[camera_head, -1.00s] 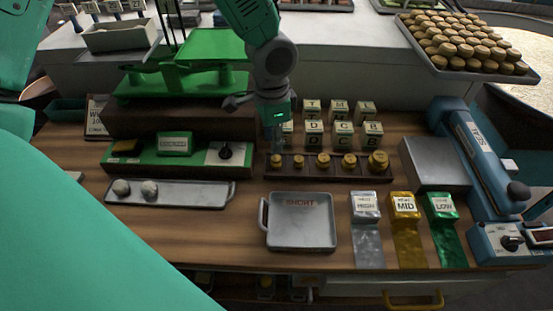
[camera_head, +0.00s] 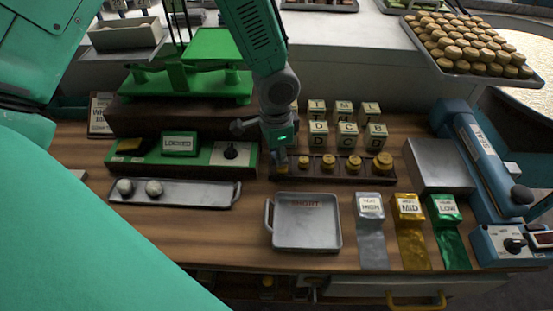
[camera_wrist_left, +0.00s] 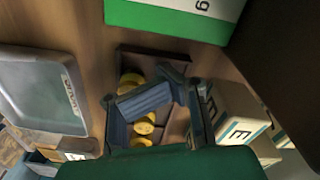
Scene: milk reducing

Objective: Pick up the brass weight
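Several brass weights (camera_head: 328,161) stand in a row in a dark rack (camera_head: 343,177) on the bench, getting larger to the right. My left gripper (camera_head: 282,158) points down over the rack's left end, at the smallest brass weight (camera_head: 282,169), which it partly covers. In the left wrist view the two grey-blue fingers (camera_wrist_left: 171,88) bend in close to each other above the rack, with brass weights (camera_wrist_left: 144,125) beside and below them. Whether a weight is between the fingertips is hidden. My right gripper is not in view.
Letter blocks (camera_head: 348,132) stand just behind the rack. A green balance (camera_head: 185,80) and a locked green panel (camera_head: 180,144) are to the left. A metal tray (camera_head: 306,243) lies in front. A blue machine (camera_head: 481,150) is at the right.

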